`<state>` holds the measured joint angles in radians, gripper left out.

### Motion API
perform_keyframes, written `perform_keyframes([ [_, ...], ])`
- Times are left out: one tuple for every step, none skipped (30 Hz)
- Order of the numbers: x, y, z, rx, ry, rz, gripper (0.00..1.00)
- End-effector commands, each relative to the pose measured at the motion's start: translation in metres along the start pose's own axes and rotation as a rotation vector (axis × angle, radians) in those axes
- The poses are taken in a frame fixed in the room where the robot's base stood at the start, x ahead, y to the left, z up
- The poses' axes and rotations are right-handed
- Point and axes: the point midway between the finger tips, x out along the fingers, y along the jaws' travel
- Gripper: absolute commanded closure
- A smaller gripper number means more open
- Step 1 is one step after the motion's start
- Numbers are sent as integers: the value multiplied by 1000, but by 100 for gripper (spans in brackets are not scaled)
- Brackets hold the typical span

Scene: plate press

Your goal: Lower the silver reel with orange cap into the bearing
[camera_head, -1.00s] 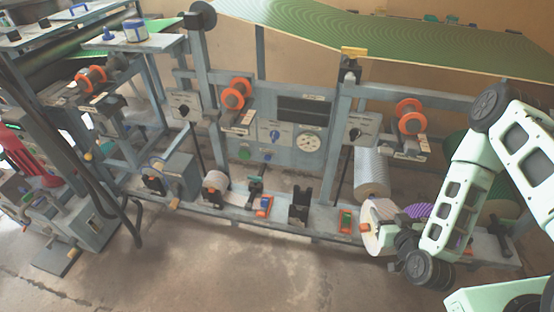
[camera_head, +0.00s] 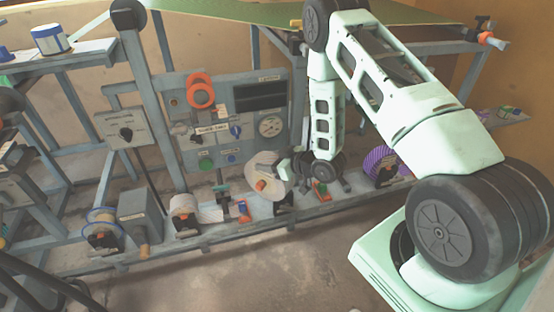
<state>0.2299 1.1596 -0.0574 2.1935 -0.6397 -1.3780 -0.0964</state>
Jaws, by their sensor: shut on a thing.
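The silver reel (camera_head: 266,166) shows as a pale disc with an orange cap (camera_head: 261,185) at its centre. My gripper (camera_head: 298,166) is shut on the reel from the right and holds it above the lower rail. The jaws and the reel's far side are partly hidden by my own wrist. A black bearing bracket (camera_head: 285,204) stands on the rail just below and slightly right of the reel. The reel appears above the bracket and apart from it; the exact gap cannot be told.
Orange-based clamps (camera_head: 243,211) and (camera_head: 321,190) flank the bracket. A white roll (camera_head: 184,214) and a blue-rimmed reel (camera_head: 102,226) sit further left on the rail. A purple roll (camera_head: 380,165) lies to the right. The control panel (camera_head: 240,115) stands behind. The floor in front is clear.

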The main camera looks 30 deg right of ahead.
Motion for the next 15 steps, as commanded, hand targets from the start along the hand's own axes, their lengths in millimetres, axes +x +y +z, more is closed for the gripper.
perform_keyframes([
  [13,8,5,-37,8,-57,100],
  [17,11,4,-51,6,-95,100],
  [22,16,3,-73,6,-145,100],
  [26,19,2,-87,6,-182,100],
  [29,22,2,-103,5,-219,100],
  [33,26,2,-124,4,-271,100],
  [36,30,2,-140,5,-308,100],
  [38,33,2,-156,5,-348,100],
  [42,39,4,-179,4,-400,100],
  [44,43,5,-195,5,-440,100],
  [46,47,6,-213,3,-482,100],
  [48,54,9,-233,4,-536,100],
  [48,59,11,-251,2,-575,100],
  [49,64,13,-264,3,-611,100],
  [49,71,14,-279,4,-653,100],
])
